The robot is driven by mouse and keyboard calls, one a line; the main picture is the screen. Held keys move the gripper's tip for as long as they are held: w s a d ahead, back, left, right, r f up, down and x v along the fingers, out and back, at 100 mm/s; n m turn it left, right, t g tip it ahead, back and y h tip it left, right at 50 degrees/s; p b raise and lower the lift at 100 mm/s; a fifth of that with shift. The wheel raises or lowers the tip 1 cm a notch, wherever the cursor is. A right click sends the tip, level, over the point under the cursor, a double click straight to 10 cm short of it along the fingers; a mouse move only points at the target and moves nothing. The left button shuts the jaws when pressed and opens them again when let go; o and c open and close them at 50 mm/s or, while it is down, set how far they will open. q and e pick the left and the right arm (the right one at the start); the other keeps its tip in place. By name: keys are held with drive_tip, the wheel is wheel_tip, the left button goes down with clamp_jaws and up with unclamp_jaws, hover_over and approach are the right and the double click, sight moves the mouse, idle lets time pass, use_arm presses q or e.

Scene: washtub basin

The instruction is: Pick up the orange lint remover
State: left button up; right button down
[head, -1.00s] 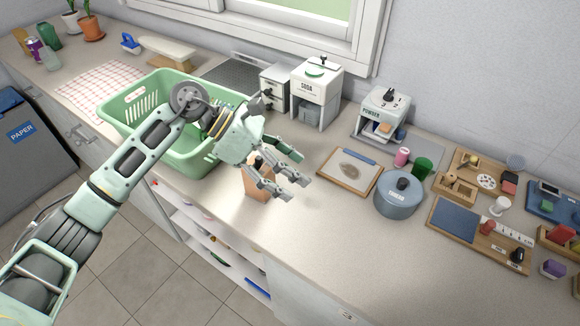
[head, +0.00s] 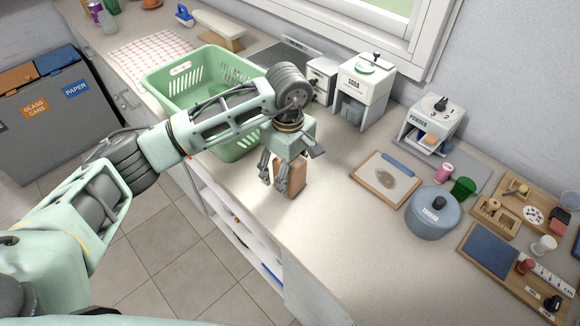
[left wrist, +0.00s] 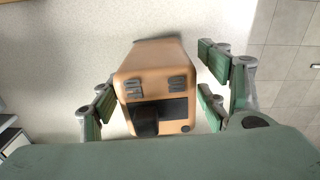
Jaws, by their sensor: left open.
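The orange lint remover (head: 293,174) stands on the counter to the right of the green basket, partly hidden behind my left gripper (head: 278,184). My left gripper (left wrist: 160,104) is open there, with green-padded fingers on both sides of the lint remover. Small gaps show between the fingers and its sides. My right gripper is not in view.
The green basket (head: 152,86) stands close on the left, behind my arm. A lidded blue-grey pot (head: 432,217), a clipboard (head: 384,180) and a soda dispenser (head: 364,78) stand to the right. The counter in front of the clipboard is clear.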

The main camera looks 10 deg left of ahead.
use_arm(q)
drive_tip(key=shift+f, duration=1.1)
drive_tip(key=shift+w+r, duration=0.1)
drive_tip(key=c, duration=1.6)
